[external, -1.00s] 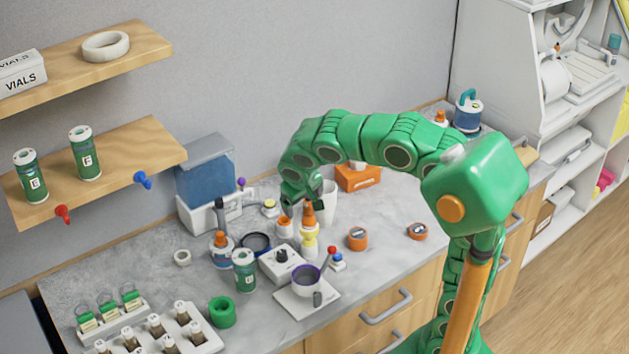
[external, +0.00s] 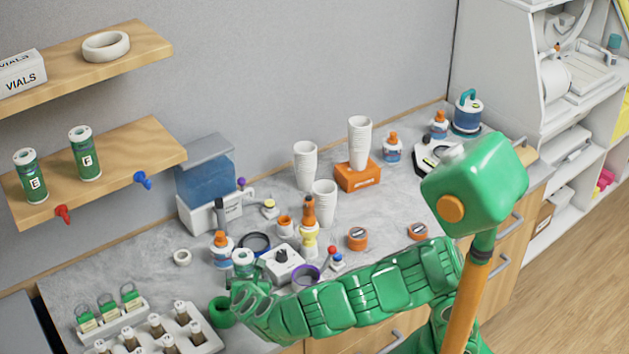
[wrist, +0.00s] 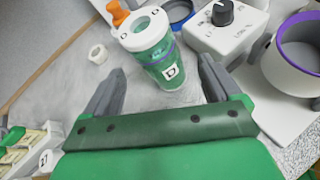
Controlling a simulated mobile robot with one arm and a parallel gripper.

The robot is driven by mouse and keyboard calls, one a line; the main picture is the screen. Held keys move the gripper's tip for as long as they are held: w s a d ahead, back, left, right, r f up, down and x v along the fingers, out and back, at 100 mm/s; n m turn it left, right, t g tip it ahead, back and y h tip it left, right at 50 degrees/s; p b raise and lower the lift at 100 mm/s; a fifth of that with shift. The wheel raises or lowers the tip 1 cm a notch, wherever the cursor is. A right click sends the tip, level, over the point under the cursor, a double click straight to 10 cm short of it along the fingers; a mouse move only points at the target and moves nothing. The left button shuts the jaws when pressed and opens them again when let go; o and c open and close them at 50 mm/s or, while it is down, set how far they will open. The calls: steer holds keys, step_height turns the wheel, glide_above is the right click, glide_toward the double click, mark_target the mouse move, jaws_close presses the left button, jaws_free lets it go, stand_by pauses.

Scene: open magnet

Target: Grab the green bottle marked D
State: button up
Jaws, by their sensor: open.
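The green bottle marked D (wrist: 150,62) has a white cap and a square D label. In the wrist view it stands just ahead of my gripper (wrist: 161,66), between the lines of its two grey fingers, with visible gaps on both sides. My gripper is open and empty. In the external view the bottle's white top (external: 243,257) shows on the counter. My gripper (external: 250,277) is low at its front side and hides its lower part and label.
A white device with a black knob (external: 283,262) and a purple-rimmed pot (external: 306,274) stand close right of the bottle. An orange-capped bottle (external: 221,247) is behind it. A green ring (external: 221,312) and vial racks (external: 170,330) are at left. Bottles E (external: 32,177) and F (external: 85,155) stand on the shelf.

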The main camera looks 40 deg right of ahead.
mark_target(246, 276)
steer(key=n, duration=0.1)
steer(key=f+n+t, duration=0.1)
steer(key=n, duration=0.1)
steer(key=shift+s+a+f, duration=0.2)
steer(key=shift+s+a, duration=0.1)
steer(key=shift+a, duration=0.1)
steer(key=shift+x, duration=1.25)
steer(key=shift+d+x, duration=0.25)
steer(key=shift+x, duration=2.25)
steer(key=shift+r, duration=0.1)
steer(key=c, duration=1.3)
